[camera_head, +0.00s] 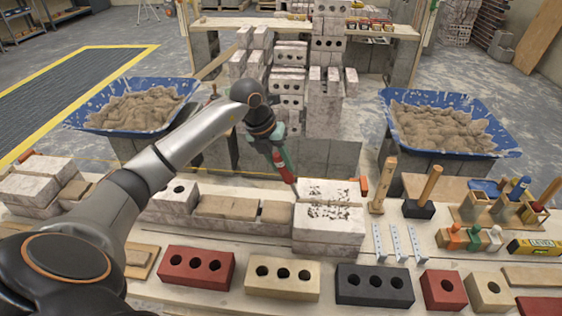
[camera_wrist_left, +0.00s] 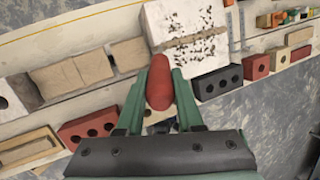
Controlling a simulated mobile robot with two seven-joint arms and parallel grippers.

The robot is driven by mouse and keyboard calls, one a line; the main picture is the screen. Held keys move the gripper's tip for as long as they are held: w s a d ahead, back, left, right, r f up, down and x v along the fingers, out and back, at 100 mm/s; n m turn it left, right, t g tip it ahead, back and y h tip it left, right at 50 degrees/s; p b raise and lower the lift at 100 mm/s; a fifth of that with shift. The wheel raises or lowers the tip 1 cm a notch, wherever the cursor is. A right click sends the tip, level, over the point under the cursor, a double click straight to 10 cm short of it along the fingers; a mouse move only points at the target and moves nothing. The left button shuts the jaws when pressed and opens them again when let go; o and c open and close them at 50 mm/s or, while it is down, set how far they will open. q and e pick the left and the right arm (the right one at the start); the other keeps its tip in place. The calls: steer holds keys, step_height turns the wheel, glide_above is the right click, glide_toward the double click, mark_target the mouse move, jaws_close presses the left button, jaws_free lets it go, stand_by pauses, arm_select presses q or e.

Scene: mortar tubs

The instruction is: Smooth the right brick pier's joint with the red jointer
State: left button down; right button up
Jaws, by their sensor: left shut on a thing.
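The red jointer (camera_head: 285,167) is held in my left gripper (camera_head: 280,153), which is shut on its red handle (camera_wrist_left: 160,82). The jointer slants down, and its lower end is at the left edge of the right brick pier's top; I cannot tell whether it touches. The right brick pier (camera_head: 328,242) is a block of whitish bricks with dark specks on top. Its joint (camera_wrist_left: 195,40) is a brownish band across the top between the speckled areas, seen in the left wrist view. The handle hides part of the pier's near side there. My right gripper is not in view.
Left of the pier lie a tan brick row (camera_head: 228,207) and a white holed brick (camera_head: 174,197). A wooden-handled mallet (camera_head: 420,207) and metal strips (camera_head: 396,243) are at its right. Holed bricks line the front. Blue mortar tubs (camera_head: 480,148) stand behind on both sides.

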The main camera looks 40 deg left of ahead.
arm_select(q)
steer(key=shift+f+b, duration=0.45)
steer(key=shift+f, duration=0.2)
stand_by(0.3)
stand_by(0.4)
steer(key=shift+d, duration=0.15)
